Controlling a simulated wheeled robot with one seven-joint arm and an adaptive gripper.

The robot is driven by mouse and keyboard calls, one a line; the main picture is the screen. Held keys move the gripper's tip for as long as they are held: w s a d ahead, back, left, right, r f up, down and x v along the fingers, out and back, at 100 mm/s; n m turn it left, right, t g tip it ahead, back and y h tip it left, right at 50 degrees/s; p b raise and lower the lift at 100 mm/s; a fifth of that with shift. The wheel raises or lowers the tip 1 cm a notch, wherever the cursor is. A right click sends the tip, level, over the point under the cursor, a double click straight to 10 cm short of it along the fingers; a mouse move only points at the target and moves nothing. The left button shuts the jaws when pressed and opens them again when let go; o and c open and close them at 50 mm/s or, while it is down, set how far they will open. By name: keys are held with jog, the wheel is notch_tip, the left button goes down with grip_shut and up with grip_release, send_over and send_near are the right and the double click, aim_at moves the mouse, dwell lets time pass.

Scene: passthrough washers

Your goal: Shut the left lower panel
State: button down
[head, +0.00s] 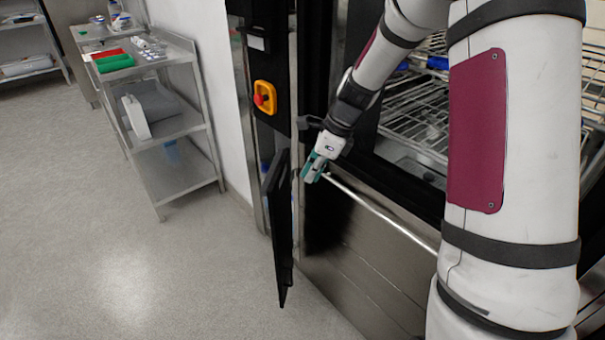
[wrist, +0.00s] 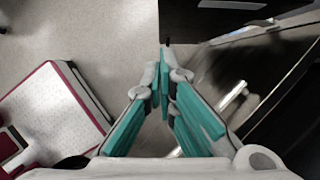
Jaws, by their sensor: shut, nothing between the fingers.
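The left lower panel (head: 279,232) is a narrow black door on the washer's front, below the yellow and red switch. It stands open, swung out from the front and seen nearly edge-on. My gripper (head: 309,178) has teal fingers and is just right of the panel's upper part, near the left end of a metal bar. It is shut with nothing held. In the wrist view the fingers (wrist: 164,88) meet at the middle, and a dark flat surface, probably the panel (wrist: 205,22), lies just beyond the tips. I cannot tell whether they touch.
The yellow and red switch (head: 264,97) is on the black column above. The metal bar (head: 380,212) runs along the washer front to the right. Wire racks (head: 420,115) show inside the washer. A steel shelf cart (head: 165,125) stands left. The floor between is clear.

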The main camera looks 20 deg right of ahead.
jog(key=w+a+f+b, duration=0.2)
jog(key=w+a+f, duration=0.1)
jog(key=a+f, duration=0.2)
jog(key=x, duration=0.2)
jog(key=shift+f, duration=0.25)
jog(key=shift+w+a, duration=0.1)
jog(key=shift+a, duration=0.1)
